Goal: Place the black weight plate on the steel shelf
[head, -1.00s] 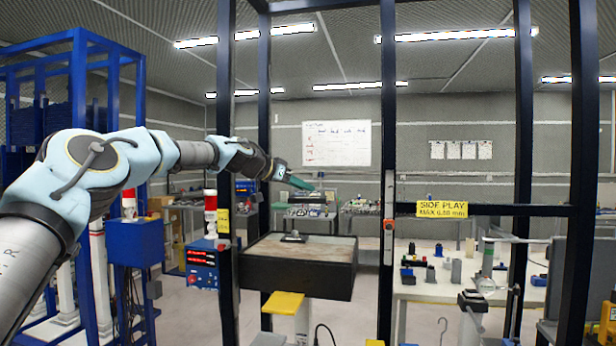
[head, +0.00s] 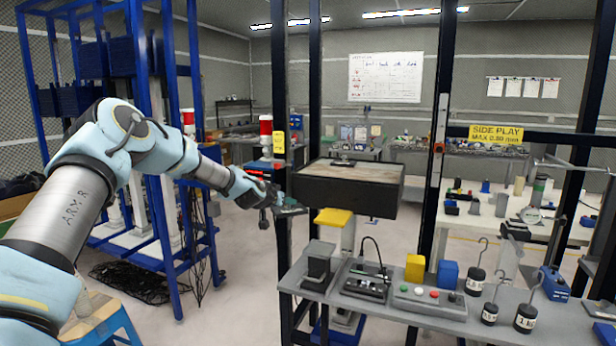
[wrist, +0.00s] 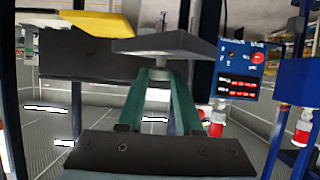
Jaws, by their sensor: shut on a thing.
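My gripper (head: 279,201) is left of the big black box in the head view, out beyond the left end of a grey shelf. In the wrist view its green fingers (wrist: 161,82) are shut on the short stem of a dark flat plate (wrist: 185,44). The plate, likely the black weight plate, also shows small and dark at the fingertips in the head view (head: 291,211). The grey metal-looking shelf (head: 394,322), likely the steel shelf, runs across the lower right, with its left part bare at the front edge.
On the shelf stand a dark block (head: 319,262), a black device (head: 366,280), a button box (head: 430,300), yellow (head: 415,268) and blue blocks, and several hooked weights (head: 526,315). Dark posts (head: 438,130) and the black box (head: 345,190) rise close by. A blue frame stands left.

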